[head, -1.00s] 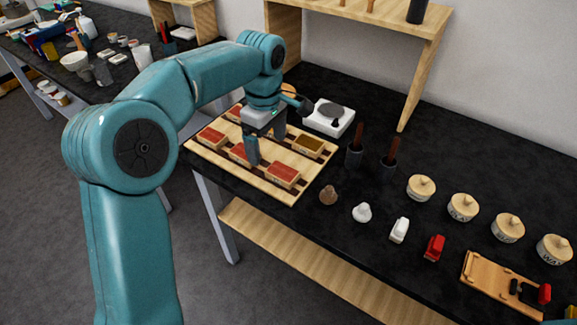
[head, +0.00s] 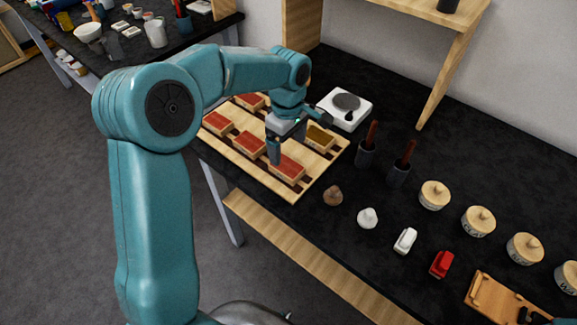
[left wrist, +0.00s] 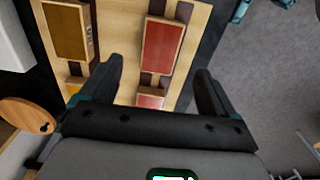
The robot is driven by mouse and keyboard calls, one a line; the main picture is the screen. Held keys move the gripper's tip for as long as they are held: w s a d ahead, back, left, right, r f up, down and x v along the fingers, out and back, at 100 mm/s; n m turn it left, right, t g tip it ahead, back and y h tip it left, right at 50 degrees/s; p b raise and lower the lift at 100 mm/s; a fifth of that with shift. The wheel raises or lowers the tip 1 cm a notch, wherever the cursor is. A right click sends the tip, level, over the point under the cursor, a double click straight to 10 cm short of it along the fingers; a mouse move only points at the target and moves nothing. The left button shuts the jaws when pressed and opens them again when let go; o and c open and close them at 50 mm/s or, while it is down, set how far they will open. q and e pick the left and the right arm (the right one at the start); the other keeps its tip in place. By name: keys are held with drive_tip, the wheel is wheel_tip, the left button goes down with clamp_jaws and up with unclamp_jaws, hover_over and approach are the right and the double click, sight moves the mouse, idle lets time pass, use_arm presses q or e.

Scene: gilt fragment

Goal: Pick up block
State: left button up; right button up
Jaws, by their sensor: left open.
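Several wooden blocks with coloured tops lie on a slatted wooden board (head: 298,193) on the black table. The front red-topped block (head: 287,167) is nearest my left gripper (head: 284,147), which is above the board, open and empty. Other red-topped blocks (head: 249,144) lie to its left, and an ochre-topped block (head: 318,138) lies behind it. In the left wrist view, a red-topped block (left wrist: 162,45) shows beyond and between the open fingers (left wrist: 160,75), with an ochre-topped block (left wrist: 66,32) to its left.
A white scale (head: 344,108) and two dark cups with brown sticks (head: 366,152) stand right of the board. Several small items, such as a red one (head: 441,264), and lidded wooden pots (head: 434,194) line the table's right side. A wooden shelf (head: 400,20) stands behind.

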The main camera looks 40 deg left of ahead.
sight(288, 166)
use_arm(q)
drive_tip(key=shift+a+f, duration=0.1)
drive_tip(key=shift+f, duration=0.8)
drive_tip(key=shift+s+f, duration=0.35)
drive_tip(key=shift+d+f, duration=0.2)
drive_tip(key=shift+f, duration=0.2)
drive_tip(key=f, duration=0.1)
drive_tip(key=f+p, duration=0.1)
drive_tip(key=f, duration=0.2)
drive_tip(key=shift+w+f, duration=0.1)
drive_tip(key=shift+w, duration=0.25)
drive_tip(key=shift+f, duration=0.15)
drive_tip(key=shift+s, duration=0.15)
drive_tip(key=shift+w+f, duration=0.1)
drive_tip(key=shift+w, duration=0.1)
drive_tip(key=c, duration=1.2)
drive_tip(key=shift+o, duration=0.2)
drive_tip(key=shift+s, duration=0.15)
